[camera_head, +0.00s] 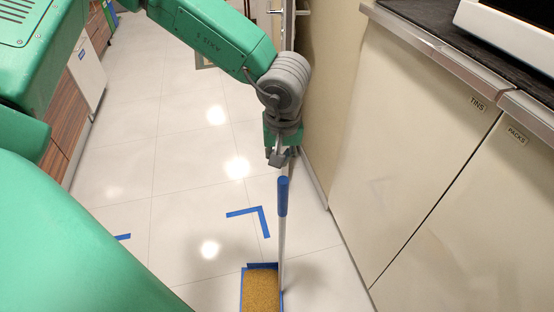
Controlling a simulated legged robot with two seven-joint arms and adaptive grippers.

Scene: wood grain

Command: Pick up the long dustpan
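The long dustpan stands upright on the floor, with a blue grip (283,196) on a thin pale pole and a pan (261,291) at the bottom of the picture. The pan shows a yellow-brown speckled face with blue edges, and its lower part is cut off by the frame. My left gripper (282,158) points down right above the blue grip, in line with the pole. A short pale length shows between the gripper and the blue grip. The fingers are small and dark here, and I cannot tell whether they close on the pole. My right gripper is not in view.
Cream cabinets (410,150) with a dark counter (450,30) stand close on the right. A door with a metal handle (290,12) is behind my arm. Blue tape (262,215) marks the tiled floor, which is clear left of the dustpan. Wood-fronted cabinets line the far left.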

